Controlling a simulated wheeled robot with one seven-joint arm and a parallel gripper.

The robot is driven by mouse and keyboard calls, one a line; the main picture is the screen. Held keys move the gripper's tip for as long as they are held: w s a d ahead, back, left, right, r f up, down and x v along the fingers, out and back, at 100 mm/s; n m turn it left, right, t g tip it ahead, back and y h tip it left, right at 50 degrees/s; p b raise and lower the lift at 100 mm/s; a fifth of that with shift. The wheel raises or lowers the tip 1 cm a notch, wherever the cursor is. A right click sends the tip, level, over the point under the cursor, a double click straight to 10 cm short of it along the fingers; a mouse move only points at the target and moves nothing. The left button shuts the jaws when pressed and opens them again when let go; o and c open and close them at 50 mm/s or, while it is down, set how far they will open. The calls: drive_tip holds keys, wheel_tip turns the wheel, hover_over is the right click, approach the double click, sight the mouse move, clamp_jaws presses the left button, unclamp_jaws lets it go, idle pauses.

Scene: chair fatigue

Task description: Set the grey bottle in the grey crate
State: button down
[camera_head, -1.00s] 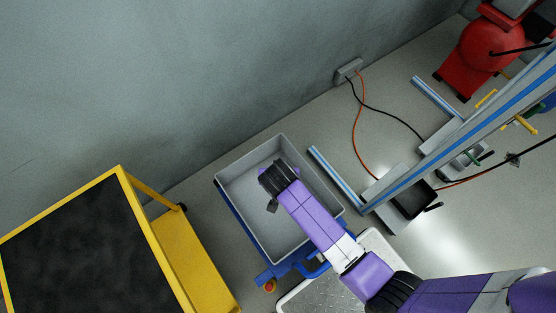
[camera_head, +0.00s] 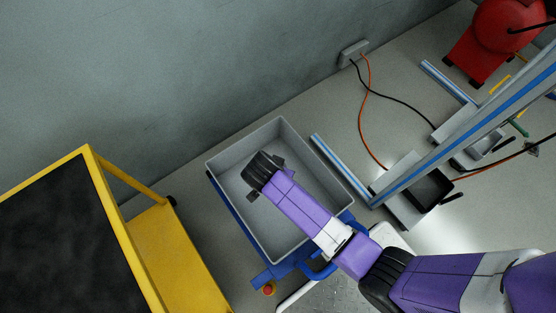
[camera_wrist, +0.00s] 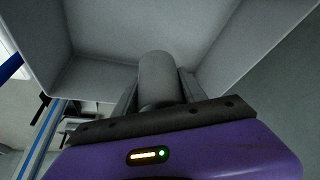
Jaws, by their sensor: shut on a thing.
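The grey crate (camera_head: 293,135) stands on a blue frame in the middle of the head view, with its open top facing up. My arm reaches over its near side. My gripper (camera_wrist: 155,92) is over the crate's inside. It is shut on the grey bottle (camera_wrist: 157,72), whose rounded grey end shows between the fingers in the wrist view. The crate's inner walls and floor (camera_wrist: 125,28) show beyond the bottle. In the head view my arm hides the bottle. I cannot tell whether the bottle touches the crate floor.
A yellow cart (camera_head: 165,245) with a black top stands to the left. Grey-blue rails (camera_head: 345,165) stand to the right of the crate. Cables (camera_head: 362,110) run from a wall box (camera_head: 353,52) across the floor. A red machine (camera_head: 490,40) is at the far right.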

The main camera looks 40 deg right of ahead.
wheel_tip(320, 180, down, 19)
drive_tip(key=b, duration=0.8)
drive_tip(key=shift+r, duration=0.15)
drive_tip(key=shift+f+b, duration=0.25)
drive_tip(key=shift+b, duration=0.15)
drive_tip(key=c, duration=0.7)
unclamp_jaws()
drive_tip(key=shift+o, duration=0.2)
drive_tip(key=shift+r, duration=0.1)
drive_tip(key=shift+a+r+p, duration=0.1)
drive_tip(key=shift+r+p, duration=0.4)
drive_tip(key=shift+p, duration=0.05)
drive_tip(key=p+v, duration=0.5)
drive_tip(key=v, duration=0.6)
